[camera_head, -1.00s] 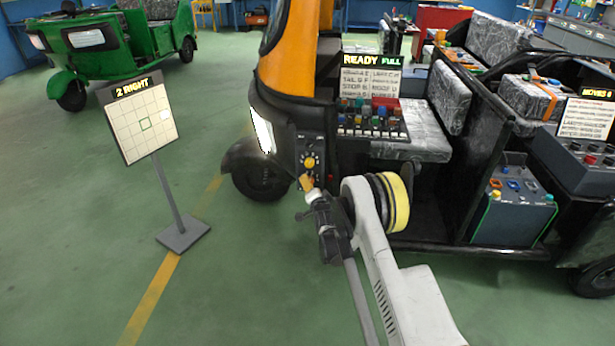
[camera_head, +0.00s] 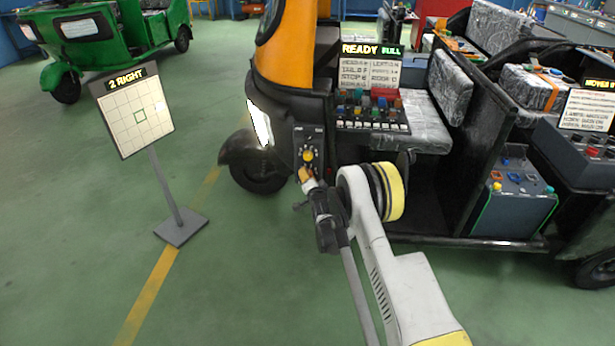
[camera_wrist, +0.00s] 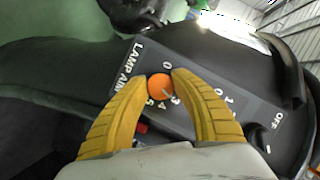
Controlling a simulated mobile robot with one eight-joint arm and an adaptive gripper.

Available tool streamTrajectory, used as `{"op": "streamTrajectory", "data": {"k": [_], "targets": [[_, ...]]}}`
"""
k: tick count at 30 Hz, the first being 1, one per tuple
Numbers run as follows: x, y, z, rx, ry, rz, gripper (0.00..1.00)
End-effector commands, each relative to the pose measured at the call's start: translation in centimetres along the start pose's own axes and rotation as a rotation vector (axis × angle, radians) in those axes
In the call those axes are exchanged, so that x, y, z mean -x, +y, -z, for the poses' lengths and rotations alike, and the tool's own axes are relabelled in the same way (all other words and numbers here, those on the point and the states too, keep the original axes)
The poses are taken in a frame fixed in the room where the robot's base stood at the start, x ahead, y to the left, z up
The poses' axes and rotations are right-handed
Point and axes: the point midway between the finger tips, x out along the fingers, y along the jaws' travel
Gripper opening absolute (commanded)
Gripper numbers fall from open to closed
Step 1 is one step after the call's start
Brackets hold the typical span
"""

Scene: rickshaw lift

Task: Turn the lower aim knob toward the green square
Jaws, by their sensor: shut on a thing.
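The lamp aim panel (camera_head: 312,140) is on the black front of the yellow-and-black rickshaw. An orange-yellow upper knob (camera_head: 308,155) shows there in a ring of pale marks. In the wrist view, my yellow fingers (camera_wrist: 168,84) are closed around an orange knob (camera_wrist: 159,87) beside the words LAMP AIM. Part of its number scale shows.
The board's stand (camera_head: 181,228) is on the floor at left. A row of coloured knobs (camera_head: 372,112) is under a READY FULL display (camera_head: 371,49). A black knob (camera_wrist: 258,137) marked OFF is right of my fingers. A green rickshaw (camera_head: 100,35) stands at the back left.

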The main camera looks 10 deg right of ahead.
Motion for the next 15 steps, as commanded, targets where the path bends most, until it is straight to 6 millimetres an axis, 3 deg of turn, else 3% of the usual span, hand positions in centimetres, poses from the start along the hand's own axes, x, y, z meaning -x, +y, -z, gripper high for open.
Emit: {"op": "streamTrajectory", "data": {"k": [15], "targets": [[-0.05, -0.16, 0.04, 0.298, 0.001, -0.122, 0.0]]}}
